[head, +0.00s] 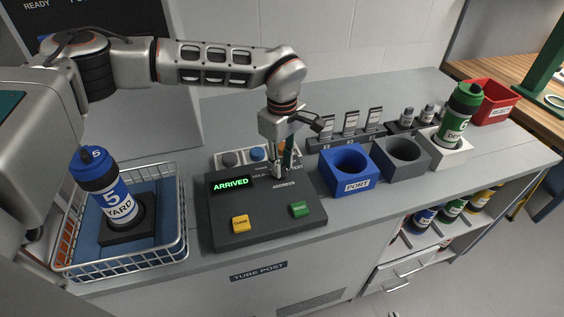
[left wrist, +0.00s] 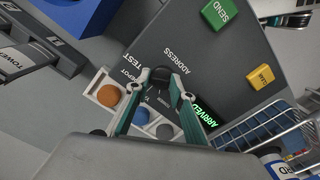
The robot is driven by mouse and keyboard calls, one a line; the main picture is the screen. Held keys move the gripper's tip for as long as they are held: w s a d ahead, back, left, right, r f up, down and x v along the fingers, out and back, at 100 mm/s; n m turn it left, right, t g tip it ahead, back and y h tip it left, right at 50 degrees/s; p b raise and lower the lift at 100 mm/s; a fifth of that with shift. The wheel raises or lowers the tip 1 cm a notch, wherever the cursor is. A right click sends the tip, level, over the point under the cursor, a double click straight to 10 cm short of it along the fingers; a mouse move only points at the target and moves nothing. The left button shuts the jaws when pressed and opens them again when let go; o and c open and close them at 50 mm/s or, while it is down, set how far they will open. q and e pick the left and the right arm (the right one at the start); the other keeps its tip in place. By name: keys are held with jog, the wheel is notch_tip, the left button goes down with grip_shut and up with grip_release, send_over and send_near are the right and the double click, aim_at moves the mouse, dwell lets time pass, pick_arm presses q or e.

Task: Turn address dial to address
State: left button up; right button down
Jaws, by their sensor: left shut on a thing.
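The dark control panel (head: 265,215) lies on the counter, with a green lit display (head: 231,183) reading ARRIVED. My left gripper (head: 281,172) points down onto the panel's back, near the printed word ADDRESS. In the left wrist view its two fingers are shut on the black address dial (left wrist: 160,77), gripping it from both sides. The gripper mostly hides the dial in the head view. The word TEST and part of DEPOT show beside the dial; the other address labels and the dial's pointer are not clear. My right gripper is not in view.
A yellow button (head: 240,224) and green SEND button (head: 300,209) sit on the panel's front. A blue PORT holder (head: 349,172) and grey holder (head: 402,158) stand right. A wire basket (head: 165,241) with a blue tube (head: 117,203) stands left. Coloured buttons lie behind the panel.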

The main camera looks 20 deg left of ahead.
pick_arm(q)
jog(key=n, duration=0.3)
jog(key=shift+n, duration=0.3)
jog(key=shift+w+a+n, duration=0.1)
jog(key=shift+n, duration=0.8)
jog(key=n, duration=0.3)
jog(key=shift+a+n, duration=0.1)
jog(key=shift+n, duration=0.2)
jog(key=n, duration=0.3)
jog(key=shift+n, duration=0.3)
jog(key=n, duration=0.3)
jog(key=shift+a+n, duration=0.15)
jog(key=shift+n, duration=0.25)
jog(key=n, duration=0.3)
jog(key=shift+a+n+b, duration=0.1)
jog(key=shift+n+b, duration=0.2)
jog(key=shift+b, duration=0.05)
jog(key=n, duration=0.5)
jog(key=shift+a, duration=0.1)
jog(key=shift+n, duration=0.4)
